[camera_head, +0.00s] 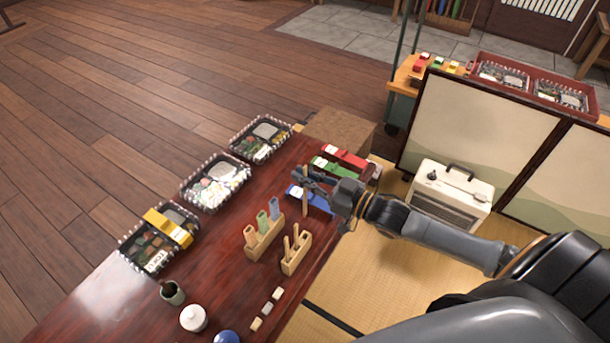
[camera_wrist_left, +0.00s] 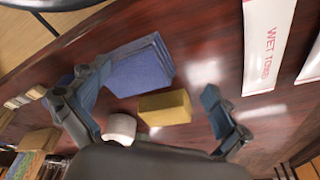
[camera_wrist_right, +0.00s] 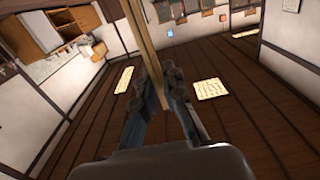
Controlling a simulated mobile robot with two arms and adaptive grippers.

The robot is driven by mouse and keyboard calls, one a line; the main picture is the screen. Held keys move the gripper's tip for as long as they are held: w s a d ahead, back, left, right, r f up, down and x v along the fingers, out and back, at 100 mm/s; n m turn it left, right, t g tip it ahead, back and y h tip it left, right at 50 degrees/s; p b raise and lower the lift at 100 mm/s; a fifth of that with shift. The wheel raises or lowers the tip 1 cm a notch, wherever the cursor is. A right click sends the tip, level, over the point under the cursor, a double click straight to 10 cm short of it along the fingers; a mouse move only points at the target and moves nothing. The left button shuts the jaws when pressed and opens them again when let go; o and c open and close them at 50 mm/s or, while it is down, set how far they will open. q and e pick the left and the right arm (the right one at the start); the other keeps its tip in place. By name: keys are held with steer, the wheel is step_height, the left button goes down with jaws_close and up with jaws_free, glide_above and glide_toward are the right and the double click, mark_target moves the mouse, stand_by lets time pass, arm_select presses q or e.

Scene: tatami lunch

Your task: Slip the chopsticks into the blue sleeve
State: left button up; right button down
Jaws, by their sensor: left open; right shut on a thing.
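My right gripper (camera_head: 304,182) is over the right edge of the dark red table. It is shut on the wooden chopsticks (camera_wrist_right: 139,38), which extend beyond the fingers in the right wrist view. In the head view the chopsticks (camera_head: 305,205) hang upright in front of a folded blue item.
A wooden holder (camera_head: 296,257) with more sticks stands right of the rack. Folded blue, green (camera_head: 333,168) and red (camera_head: 345,157) items lie near the right edge. Bento boxes (camera_head: 215,184) line the left edge. The left wrist view shows a yellow block (camera_wrist_left: 165,108) and blue cloths (camera_wrist_left: 140,68).

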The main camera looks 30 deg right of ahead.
arm_select(q)
steer(key=shift+w+d+r+b, duration=0.1)
steer(key=shift+w+r+b, duration=0.1)
steer(key=shift+r, duration=0.4)
steer(key=shift+w+r+b, duration=0.15)
steer(key=shift+r, duration=0.4)
steer(key=shift+w+r+b, duration=0.25)
steer(key=shift+r+b, duration=0.1)
steer(key=shift+r, duration=0.55)
step_height(320, 180, up, 2)
steer(key=shift+w+r+b, duration=0.15)
steer(key=shift+r+b, duration=0.05)
steer(key=shift+b, duration=0.15)
steer(key=shift+t, duration=0.3)
steer(key=shift+r+b, duration=0.65)
steer(key=shift+r, duration=1.95)
arm_select(e)
steer(key=d+f+x, duration=0.1)
steer(key=f+x, duration=0.1)
steer(key=x, duration=1)
steer(key=shift+w+f, duration=0.2)
steer(key=shift+w, duration=0.1)
arm_select(q)
steer(key=shift+f, duration=0.1)
